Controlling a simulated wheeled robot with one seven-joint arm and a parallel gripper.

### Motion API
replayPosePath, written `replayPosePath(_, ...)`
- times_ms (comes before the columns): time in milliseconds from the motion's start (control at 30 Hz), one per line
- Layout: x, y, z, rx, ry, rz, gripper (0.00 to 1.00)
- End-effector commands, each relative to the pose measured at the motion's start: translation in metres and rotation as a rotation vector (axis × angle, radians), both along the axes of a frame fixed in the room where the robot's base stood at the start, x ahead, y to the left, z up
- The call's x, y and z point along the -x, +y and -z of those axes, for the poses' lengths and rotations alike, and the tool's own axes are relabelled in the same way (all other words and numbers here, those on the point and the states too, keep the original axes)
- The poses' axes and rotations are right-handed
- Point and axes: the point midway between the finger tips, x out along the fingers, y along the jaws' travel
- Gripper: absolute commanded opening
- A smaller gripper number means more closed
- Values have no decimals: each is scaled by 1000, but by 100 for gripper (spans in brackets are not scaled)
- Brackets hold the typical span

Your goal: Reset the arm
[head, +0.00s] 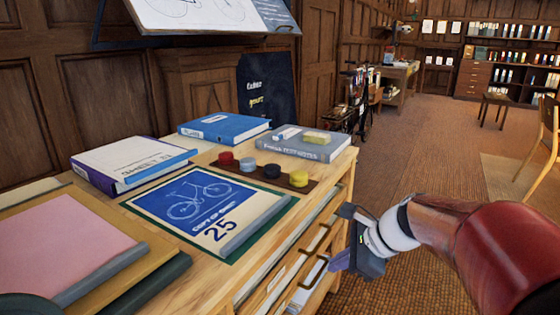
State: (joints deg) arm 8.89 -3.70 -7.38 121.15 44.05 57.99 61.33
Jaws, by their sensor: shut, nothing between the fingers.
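My gripper (342,262) is in the lower right of the head view, at the end of my red and white arm. It is shut and empty. It hangs beside the right side of the wooden desk (190,296), close to the drawer handles (312,272). I cannot tell whether it touches them. My arm reaches in from the right edge of the view.
The desk holds a blue book (224,128), a grey book (300,143), a purple-edged book (130,160), a bicycle print (195,200) and several coloured round pieces (272,171). A bicycle (350,115) stands behind. The carpet (430,150) beyond my arm is clear.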

Motion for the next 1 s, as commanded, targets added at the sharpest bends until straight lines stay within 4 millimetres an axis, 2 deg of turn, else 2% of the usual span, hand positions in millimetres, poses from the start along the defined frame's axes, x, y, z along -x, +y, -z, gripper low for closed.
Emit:
replayPosePath(33, 23, 7, -7, 99, -75, -129, 0)
replayPosePath(200, 98, 14, -11, 506, -323, -655, 0)
replayPosePath(300, 132, 9, -10, 732, -434, -947, 0)
replayPosePath(400, 156, 2, -8, 920, -505, -1186, 0)
replayPosePath(500, 171, -5, -6, 1050, -542, -1353, 0)
replayPosePath(600, 178, -8, -5, 1121, -557, -1445, 0)
replayPosePath(1000, 179, -10, -5, 1142, -559, -1475, 0)
